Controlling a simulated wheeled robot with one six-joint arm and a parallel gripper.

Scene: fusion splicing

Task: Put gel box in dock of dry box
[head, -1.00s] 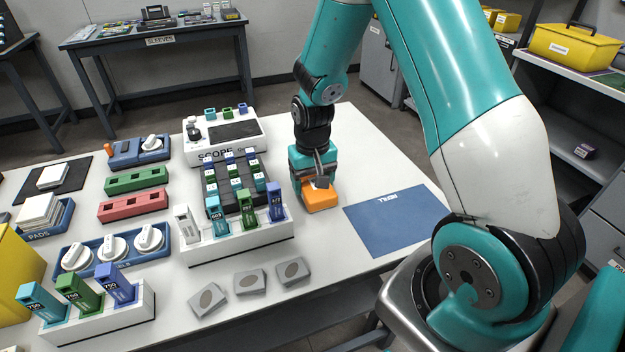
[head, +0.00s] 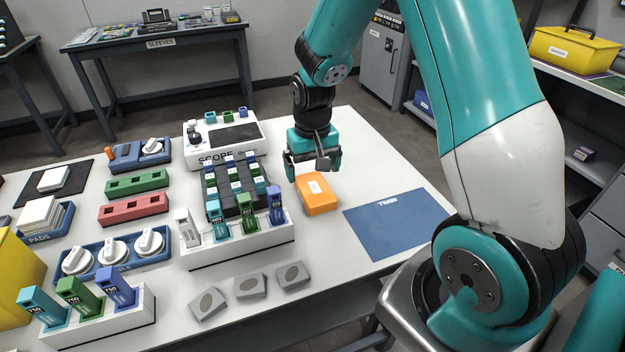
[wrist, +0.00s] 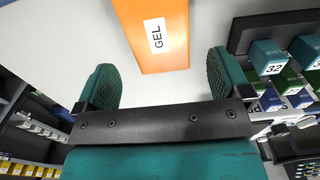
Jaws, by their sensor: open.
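The gel box is an orange block (head: 318,198) with a white label, lying flat on the white table left of the blue mat. In the wrist view the orange box (wrist: 155,15) shows its label reading GEL. My gripper (head: 314,168) is open and empty, above and just behind the box. In the wrist view its two fingers (wrist: 158,75) stand wide apart, with the near end of the box ahead between them, not touching. I cannot make out a marked dry box or its dock; a yellow case (head: 15,285) is cut off at the left edge.
A white rack of upright cartridges (head: 240,240) stands left of the box, with a scope (head: 225,133) behind. A blue mat (head: 395,222) lies to the right. Several grey blocks (head: 251,286) lie in front.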

